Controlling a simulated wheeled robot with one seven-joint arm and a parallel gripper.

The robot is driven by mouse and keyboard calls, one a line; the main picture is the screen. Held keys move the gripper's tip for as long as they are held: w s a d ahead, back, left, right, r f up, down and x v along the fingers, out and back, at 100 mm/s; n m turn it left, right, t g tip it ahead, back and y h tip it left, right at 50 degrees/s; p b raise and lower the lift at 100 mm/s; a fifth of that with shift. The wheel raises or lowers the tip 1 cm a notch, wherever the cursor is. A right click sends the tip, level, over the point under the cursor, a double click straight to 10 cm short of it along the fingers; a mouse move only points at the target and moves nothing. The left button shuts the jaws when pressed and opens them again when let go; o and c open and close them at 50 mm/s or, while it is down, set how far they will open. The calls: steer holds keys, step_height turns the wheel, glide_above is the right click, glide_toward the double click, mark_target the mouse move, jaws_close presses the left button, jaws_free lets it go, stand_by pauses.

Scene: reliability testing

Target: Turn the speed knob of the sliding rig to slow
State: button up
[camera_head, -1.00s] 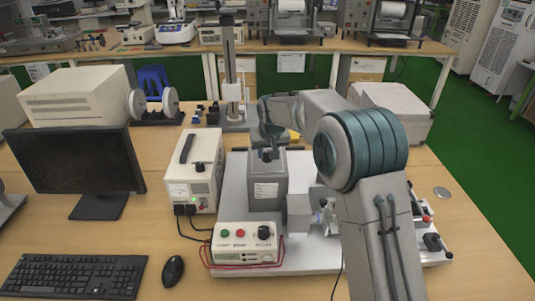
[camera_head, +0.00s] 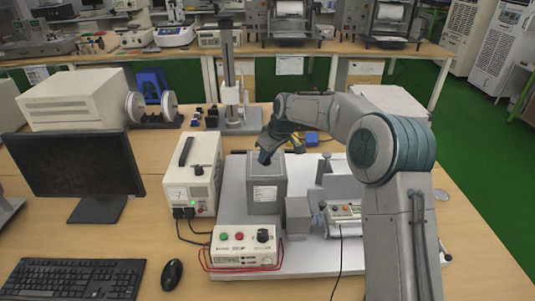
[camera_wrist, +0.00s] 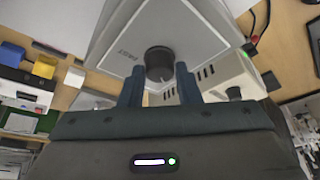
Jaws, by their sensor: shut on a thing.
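The sliding rig has a grey box (camera_head: 265,192) on its pale base plate. My gripper (camera_head: 265,157) is at the top of this box, at its far side, and my wrist tilts over it. In the wrist view a round black knob (camera_wrist: 158,62) sits on the box's grey face (camera_wrist: 160,25), with the label "FAST" (camera_wrist: 131,52) on its left. My gripper's blue fingers (camera_wrist: 159,82) stand on both sides of the knob and are shut on it. The knob is hidden in the head view. No "slow" label or pointer mark is readable.
A white power unit (camera_head: 193,175) stands left of the grey box. A control box with buttons (camera_head: 245,246) and wires sits in front. A monitor (camera_head: 75,165), keyboard (camera_head: 70,285) and mouse (camera_head: 172,274) are at the left. A blue block (camera_head: 311,139) lies behind the plate.

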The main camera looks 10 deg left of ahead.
stand_by(0.4)
steer(key=o, duration=1)
steer(key=b+v, duration=0.1)
steer(key=v, duration=1.2)
steer(key=shift+d+r+b, duration=0.1)
steer(key=shift+r+b, duration=0.2)
steer(key=shift+r, duration=0.1)
steer(key=s+d+m+h, duration=0.3)
steer(key=s+d+m, duration=0.4)
steer(key=s+d, duration=1.1)
steer(key=s+d+f+m, duration=0.1)
steer(key=s+d+f, duration=0.1)
steer(key=s, duration=0.3)
steer(key=s+d+f+m, duration=0.2)
steer(key=s+d+f, duration=0.1)
steer(key=s+d, duration=0.1)
steer(key=s+d+f+m+h, duration=0.1)
steer(key=s+d+f+m, duration=0.1)
steer(key=s, duration=0.5)
steer(key=shift+d+f+t, duration=0.2)
steer(key=shift+d+t, duration=0.1)
steer(key=shift+d, duration=0.1)
